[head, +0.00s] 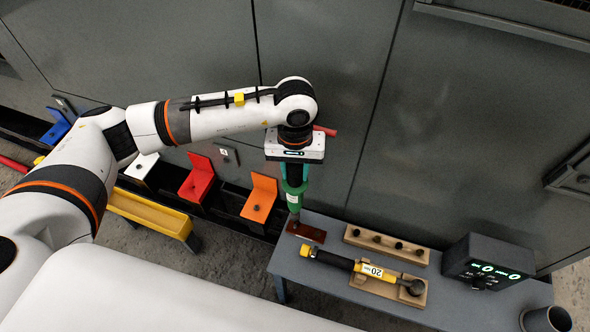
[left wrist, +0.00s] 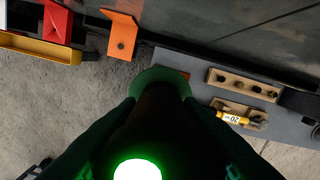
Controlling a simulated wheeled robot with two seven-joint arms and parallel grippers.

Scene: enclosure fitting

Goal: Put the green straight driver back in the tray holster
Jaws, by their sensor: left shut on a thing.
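My left gripper (head: 294,170) points down, shut on the green straight driver (head: 294,197), which hangs about upright. The driver's lower end is just above or at a dark red-brown block (head: 308,233) at the left end of the grey table (head: 290,268); I cannot tell whether they touch. This block may be the holster, but I cannot be sure. In the left wrist view the green driver (left wrist: 160,78) fills the middle, with a bright green light below it, and hides most of the block. My right gripper is not in view.
A yellow driver (head: 372,270) marked 20 lies on a wooden cradle. Behind it is a wooden block (head: 356,236) with several dark pegs or holes. A black display box (head: 487,262) and a grey cup (head: 546,320) stand right. Orange (head: 260,198) and red (head: 197,180) brackets stand left.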

